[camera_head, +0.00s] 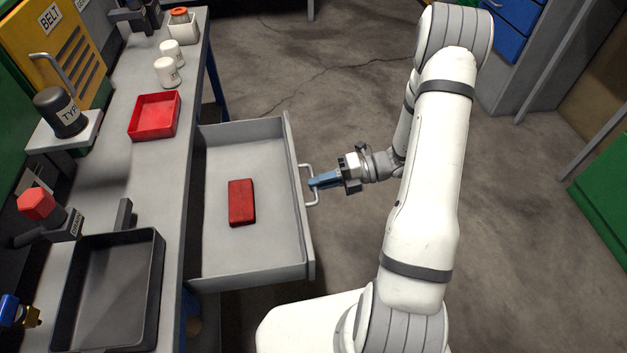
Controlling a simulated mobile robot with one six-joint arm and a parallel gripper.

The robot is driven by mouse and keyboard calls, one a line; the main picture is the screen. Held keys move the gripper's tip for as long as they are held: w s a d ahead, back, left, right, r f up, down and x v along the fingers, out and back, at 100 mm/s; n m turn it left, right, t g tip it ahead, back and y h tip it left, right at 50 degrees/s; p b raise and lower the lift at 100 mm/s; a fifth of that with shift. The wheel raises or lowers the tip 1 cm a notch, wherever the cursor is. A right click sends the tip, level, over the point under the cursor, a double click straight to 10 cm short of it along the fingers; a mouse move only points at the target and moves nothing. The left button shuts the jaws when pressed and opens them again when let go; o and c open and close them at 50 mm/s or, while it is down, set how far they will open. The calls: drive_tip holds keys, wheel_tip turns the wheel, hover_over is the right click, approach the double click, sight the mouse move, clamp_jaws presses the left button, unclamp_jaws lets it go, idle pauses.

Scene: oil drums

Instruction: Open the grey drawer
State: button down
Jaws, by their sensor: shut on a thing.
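The grey drawer (270,262) is pulled well out from under the workbench, and its inside shows. A red block (241,202) lies on the drawer's floor. The drawer's light metal handle (314,200) is on its front panel, facing right. My gripper (314,183) is at the handle, with its blue fingers shut on the bar. The fingers hide part of the handle.
The grey workbench (118,188) runs along the left. It carries a red tray (155,116), a dark tray (110,290), white jars (167,71) and a black container (60,112). A blue cabinet (512,22) stands at the upper right.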

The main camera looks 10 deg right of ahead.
drive_tip(key=shift+w+a, duration=0.1)
drive_tip(key=c, duration=1.5)
unclamp_jaws()
drive_tip(key=p+v, duration=0.1)
drive_tip(key=v, duration=0.6)
drive_tip(key=shift+d, duration=0.4)
drive_tip(key=shift+r, duration=0.1)
